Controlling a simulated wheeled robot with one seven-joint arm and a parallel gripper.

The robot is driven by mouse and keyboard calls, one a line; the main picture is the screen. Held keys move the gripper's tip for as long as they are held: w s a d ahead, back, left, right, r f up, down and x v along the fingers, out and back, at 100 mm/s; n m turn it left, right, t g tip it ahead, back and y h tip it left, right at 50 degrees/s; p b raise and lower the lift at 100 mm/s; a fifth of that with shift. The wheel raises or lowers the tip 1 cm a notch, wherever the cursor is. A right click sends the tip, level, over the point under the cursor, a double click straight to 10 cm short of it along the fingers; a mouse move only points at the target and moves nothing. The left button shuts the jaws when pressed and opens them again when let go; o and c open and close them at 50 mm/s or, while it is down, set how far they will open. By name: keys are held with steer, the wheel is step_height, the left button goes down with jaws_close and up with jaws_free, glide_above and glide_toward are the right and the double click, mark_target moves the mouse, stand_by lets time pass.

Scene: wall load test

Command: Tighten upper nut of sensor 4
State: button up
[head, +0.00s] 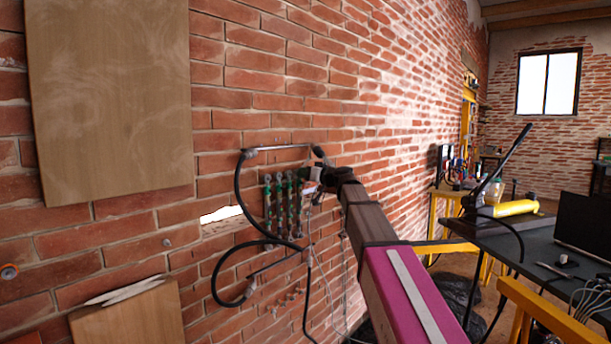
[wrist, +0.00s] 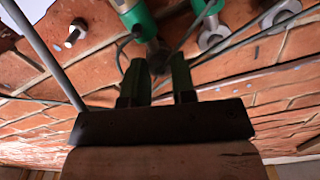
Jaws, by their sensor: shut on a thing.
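Several green sensors with metal ends (head: 279,208) are mounted upright in a row on the brick wall, in the middle of the head view. My gripper (head: 322,178) is at the upper right end of this row, its tips small and partly hidden there. In the wrist view the two dark green fingers of my gripper (wrist: 159,75) stand either side of a small dark metal part, which I take to be a nut. A green sensor body (wrist: 139,18) and round metal ends (wrist: 209,40) show just beyond the fingers. Which sensor is number 4 cannot be read.
A black hose (head: 238,205) loops from a metal pipe (head: 280,148) around the left of the sensors. A grey rod (wrist: 45,55) crosses the wrist view's left side. A wooden board (head: 110,100) is on the wall. A dark worktable (head: 530,235) stands right.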

steer(key=shift+m, duration=0.3)
steer(key=o, duration=0.9)
steer(key=shift+o, duration=0.2)
steer(key=shift+s+d, duration=0.1)
steer(key=v, duration=1)
steer(key=shift+s+d, duration=0.2)
steer(key=shift+d, duration=0.05)
